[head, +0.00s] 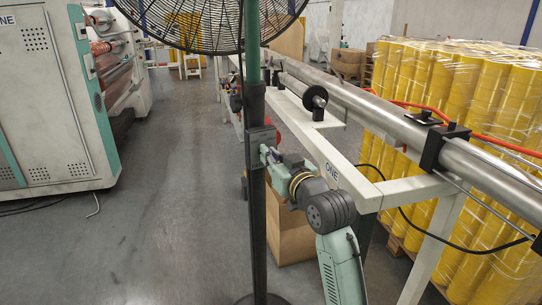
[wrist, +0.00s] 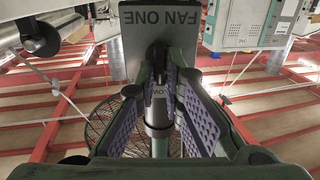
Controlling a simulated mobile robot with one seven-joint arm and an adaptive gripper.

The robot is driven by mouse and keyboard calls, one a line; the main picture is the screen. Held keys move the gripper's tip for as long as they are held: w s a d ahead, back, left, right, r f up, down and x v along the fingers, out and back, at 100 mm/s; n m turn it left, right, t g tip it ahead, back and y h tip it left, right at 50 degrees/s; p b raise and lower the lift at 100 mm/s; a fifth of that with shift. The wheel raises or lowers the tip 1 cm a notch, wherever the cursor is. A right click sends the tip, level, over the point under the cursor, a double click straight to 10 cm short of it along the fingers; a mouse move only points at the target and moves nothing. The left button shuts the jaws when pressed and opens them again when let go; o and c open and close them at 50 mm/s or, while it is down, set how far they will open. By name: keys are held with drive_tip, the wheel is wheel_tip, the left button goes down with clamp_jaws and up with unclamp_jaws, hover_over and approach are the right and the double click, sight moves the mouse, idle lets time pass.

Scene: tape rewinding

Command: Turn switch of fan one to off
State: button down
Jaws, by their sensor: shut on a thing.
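Fan one shows in the head view as a wire-guarded head (head: 205,22) on a tall dark pole (head: 258,215). Its small dark switch box (head: 262,136) is fixed to the pole at mid height. My gripper (head: 268,154) reaches the box from the right. In the wrist view my gripper (wrist: 160,82) has its purple-padded fingers shut on the switch (wrist: 158,112) below the label. The fingers partly hide the switch, and I cannot tell its setting.
A white frame (head: 335,150) with a long metal roller (head: 400,125) stands right of the pole, close to my arm. A cardboard box (head: 290,228) sits behind the pole. Wrapped yellow rolls (head: 500,95) stand at right, a machine (head: 50,110) at left. The floor between is clear.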

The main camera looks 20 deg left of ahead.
drive_tip(key=shift+f+n+b, duration=0.1)
drive_tip(key=shift+n+b, duration=0.2)
drive_tip(key=shift+b, duration=0.1)
drive_tip(key=n+b, duration=0.6)
drive_tip(key=n, duration=0.1)
drive_tip(key=shift+s+a, duration=0.15)
drive_tip(key=shift+n+b, duration=0.3)
idle(0.4)
drive_tip(key=c, duration=1.7)
unclamp_jaws()
drive_tip(key=v, duration=1.2)
